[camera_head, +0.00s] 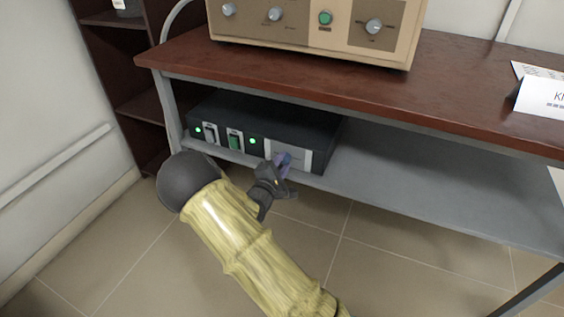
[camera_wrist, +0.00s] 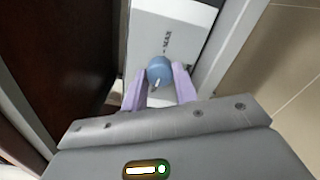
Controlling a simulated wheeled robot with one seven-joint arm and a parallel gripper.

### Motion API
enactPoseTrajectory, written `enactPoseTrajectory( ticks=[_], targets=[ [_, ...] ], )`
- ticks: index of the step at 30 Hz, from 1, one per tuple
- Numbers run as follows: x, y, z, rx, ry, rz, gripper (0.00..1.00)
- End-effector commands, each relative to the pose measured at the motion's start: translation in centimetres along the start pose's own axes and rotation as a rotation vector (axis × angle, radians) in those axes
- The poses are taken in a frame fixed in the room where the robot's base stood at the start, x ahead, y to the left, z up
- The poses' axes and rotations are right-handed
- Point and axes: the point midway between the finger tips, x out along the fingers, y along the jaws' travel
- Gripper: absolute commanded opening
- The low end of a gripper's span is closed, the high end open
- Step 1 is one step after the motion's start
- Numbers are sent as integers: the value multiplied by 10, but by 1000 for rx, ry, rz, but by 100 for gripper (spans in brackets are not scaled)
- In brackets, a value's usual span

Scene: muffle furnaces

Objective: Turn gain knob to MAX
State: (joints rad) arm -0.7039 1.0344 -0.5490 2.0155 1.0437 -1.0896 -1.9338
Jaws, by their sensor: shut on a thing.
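A blue round knob (camera_wrist: 159,70) with a small pale pointer mark sits on the light panel of a black box. It is between the two purple fingers of my gripper (camera_wrist: 159,76) in the wrist view, and the gripper is shut on it. In the head view my gripper (camera_head: 282,160) is at the light panel (camera_head: 299,157) on the right of the black box (camera_head: 320,128). There the fingers and wrist hide the knob.
The box stands on the grey lower shelf (camera_head: 430,195), under a brown tabletop (camera_head: 470,85). It has two switches and green lights at left. A beige instrument (camera_head: 300,32) stands above, and a white card (camera_head: 543,97) at right. A dark bookcase (camera_head: 110,60) is at left.

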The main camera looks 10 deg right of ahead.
Motion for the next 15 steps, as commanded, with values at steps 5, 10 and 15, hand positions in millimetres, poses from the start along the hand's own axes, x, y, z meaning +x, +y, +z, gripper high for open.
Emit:
enactPoseTrajectory(
  ticks=[5, 10, 15],
  targets=[
    [0, 2, 1, 124, 0, -3, 6],
    [0, 2, 2, 275, 0, -4, 6],
    [0, 1, 1, 436, 0, -3, 6]
  ],
)
